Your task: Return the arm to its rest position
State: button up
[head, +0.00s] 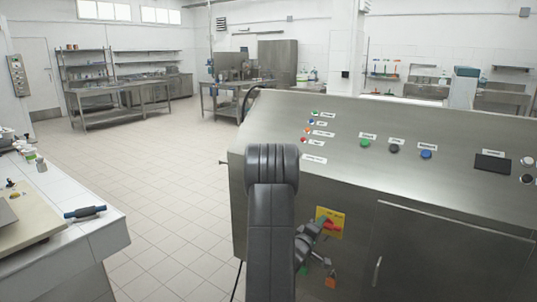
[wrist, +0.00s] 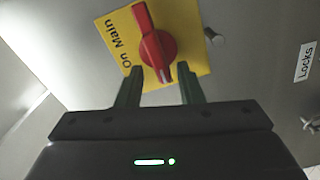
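My arm (head: 272,215) rises in the middle of the head view, its upper link in front of the steel machine. My gripper (head: 320,229) points at the machine's front, close to a red rotary switch (head: 333,226) on a yellow plate (head: 322,212). In the wrist view my gripper (wrist: 160,70) has its two fingers apart. The red switch (wrist: 155,45) shows its lower end in the gap between the fingertips, with space on both sides. Whether the tips reach past the knob's face is hard to tell. The yellow plate (wrist: 190,35) lies behind it.
The steel machine (head: 420,190) fills the right, with buttons and labels on its sloped top. A white counter (head: 105,225) with a dark-handled tool (head: 85,212) stands at the left. Open tiled floor (head: 165,170) lies between them. A "Locks" label (wrist: 305,61) is right of the switch.

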jog(key=shift+d+r+m+b, duration=0.1)
jog(key=shift+r+m+b, duration=0.1)
jog(key=shift+m, duration=0.75)
jog(key=shift+r+m+b, duration=0.1)
jog(key=shift+m+b, duration=0.05)
jog(key=shift+m, duration=0.8)
jog(key=shift+s, duration=0.15)
